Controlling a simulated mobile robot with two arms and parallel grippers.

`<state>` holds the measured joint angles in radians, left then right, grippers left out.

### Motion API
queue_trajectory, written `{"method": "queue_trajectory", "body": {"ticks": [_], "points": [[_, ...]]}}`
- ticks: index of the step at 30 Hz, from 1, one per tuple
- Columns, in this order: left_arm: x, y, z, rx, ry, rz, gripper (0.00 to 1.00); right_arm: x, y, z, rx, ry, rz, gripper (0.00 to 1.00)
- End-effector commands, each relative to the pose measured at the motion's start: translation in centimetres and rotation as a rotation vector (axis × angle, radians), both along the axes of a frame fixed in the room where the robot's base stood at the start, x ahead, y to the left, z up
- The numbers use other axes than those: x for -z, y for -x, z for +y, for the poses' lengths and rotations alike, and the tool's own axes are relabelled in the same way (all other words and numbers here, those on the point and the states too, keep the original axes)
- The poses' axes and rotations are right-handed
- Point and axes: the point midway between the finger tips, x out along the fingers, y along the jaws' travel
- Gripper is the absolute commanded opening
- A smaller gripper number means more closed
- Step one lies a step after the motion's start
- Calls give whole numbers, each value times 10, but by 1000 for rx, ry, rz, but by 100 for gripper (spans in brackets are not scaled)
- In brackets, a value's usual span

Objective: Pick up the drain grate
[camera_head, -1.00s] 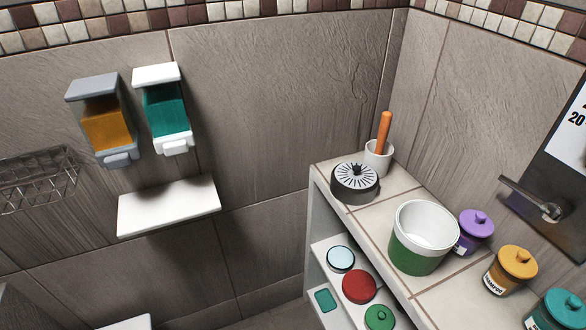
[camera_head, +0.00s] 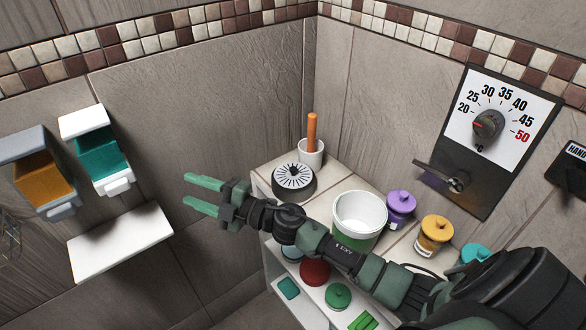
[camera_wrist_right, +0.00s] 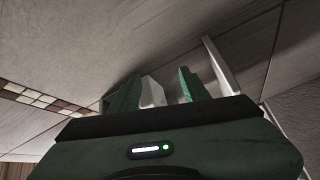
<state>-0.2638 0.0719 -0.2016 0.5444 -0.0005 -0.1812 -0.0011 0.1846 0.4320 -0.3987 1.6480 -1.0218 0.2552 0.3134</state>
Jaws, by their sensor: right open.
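The drain grate (camera_head: 293,178) is a round disc with a pale, dark-slotted top and a knob, on a dark round base. It rests at the far left end of the tiled ledge (camera_head: 262,168). My right gripper (camera_head: 187,189) is open and empty, pointing left, in front of the wall and left of the grate in the picture. Its green fingers also show in the right wrist view (camera_wrist_right: 160,88), spread apart, and the grate cannot be made out there. My left gripper is not in view.
A white-and-green tub (camera_head: 360,213), purple jar (camera_head: 400,205) and yellow jar (camera_head: 434,233) stand along the ledge. A cup (camera_head: 311,152) with an orange handle is behind the grate. A white wall shelf (camera_head: 120,243) and dispensers are left. Lidded items sit below the ledge.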

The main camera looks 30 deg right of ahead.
Motion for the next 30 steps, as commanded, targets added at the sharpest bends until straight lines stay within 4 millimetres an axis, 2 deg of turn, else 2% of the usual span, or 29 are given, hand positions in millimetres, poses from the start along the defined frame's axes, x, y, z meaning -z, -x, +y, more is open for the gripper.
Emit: {"method": "queue_trajectory", "body": {"ticks": [1,4,5,7,8,10,13,15,18,19,21,24,30], "points": [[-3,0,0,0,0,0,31,-14,2,13,-107,111,-62,46],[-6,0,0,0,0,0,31,-19,12,30,-308,343,-132,46],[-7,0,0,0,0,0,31,-17,15,30,-364,424,-142,46],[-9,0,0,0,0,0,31,-7,18,19,-482,632,-134,46],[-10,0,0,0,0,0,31,-1,19,9,-526,731,-119,46],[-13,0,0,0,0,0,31,11,17,-29,-603,971,-45,46],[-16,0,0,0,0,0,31,17,11,-104,-631,1274,122,46],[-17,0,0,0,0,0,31,10,10,-157,-610,1436,251,46],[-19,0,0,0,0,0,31,-6,12,-216,-556,1589,414,46],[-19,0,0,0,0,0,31,-11,13,-229,-540,1618,452,46],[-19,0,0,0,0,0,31,-19,16,-251,-511,1667,519,46],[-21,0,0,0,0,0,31,-20,18,-265,-494,1694,567,46],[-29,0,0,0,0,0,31,1,14,-267,-494,1697,571,46]]}}
